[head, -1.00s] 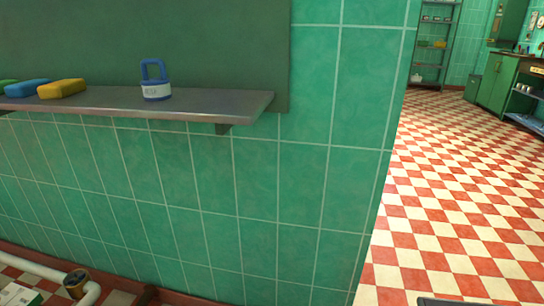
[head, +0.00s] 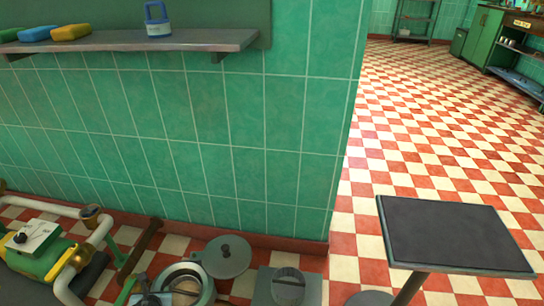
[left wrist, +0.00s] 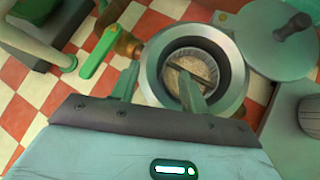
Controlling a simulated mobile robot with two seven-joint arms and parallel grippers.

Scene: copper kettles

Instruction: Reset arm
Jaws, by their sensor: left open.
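My left gripper (head: 153,290) is at the bottom edge of the head view, partly cut off by the frame. In the left wrist view my left gripper (left wrist: 160,75) is open, its two fingers apart with nothing seen between them. Beyond the fingers is a round open metal vessel (left wrist: 232,105) with a pale inside and a dark bar across it. The same vessel (head: 205,283) shows at the bottom of the head view. I cannot tell whether the fingers touch it. My right gripper is not in view.
A grey lid (head: 226,258) and a grey box (head: 263,290) lie beside the vessel. A yellow-green machine with pipes (head: 30,245) is at left. A dark-topped stand (head: 450,235) is at right. Checkered floor behind it is open.

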